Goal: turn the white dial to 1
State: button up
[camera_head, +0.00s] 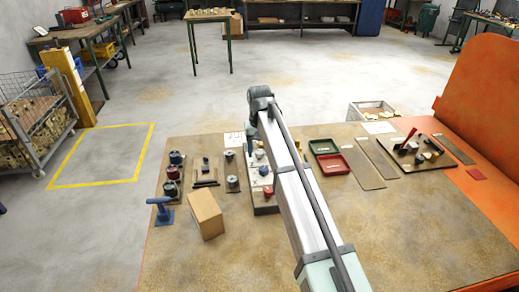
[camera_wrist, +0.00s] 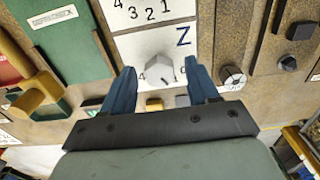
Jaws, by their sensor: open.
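In the wrist view a pale grey-white dial (camera_wrist: 158,69) sits on a white plate (camera_wrist: 150,44) marked with a blue Z. A small 4 shows beside the dial's left side; its other marks and its exact pointing are unclear. My gripper (camera_wrist: 160,67) is open, with one blue finger on each side of the dial and visible space between them and it. Whether the fingertips are down at the dial's height cannot be told. In the head view the white panel (camera_head: 262,170) shows partly beside my arm, which hides my gripper.
In the wrist view a round knob (camera_wrist: 232,77) and a dark knob (camera_wrist: 287,63) stand to the right, and a yellow handle (camera_wrist: 35,92) to the left. In the head view a cardboard box (camera_head: 206,214) and blue clamp (camera_head: 160,210) stand left. The front right tabletop is clear.

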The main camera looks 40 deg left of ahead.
aim_at(260, 152)
notch_tip(260, 152, up, 14)
dwell(0.7)
jog(key=shift+f, duration=0.1)
dwell(0.3)
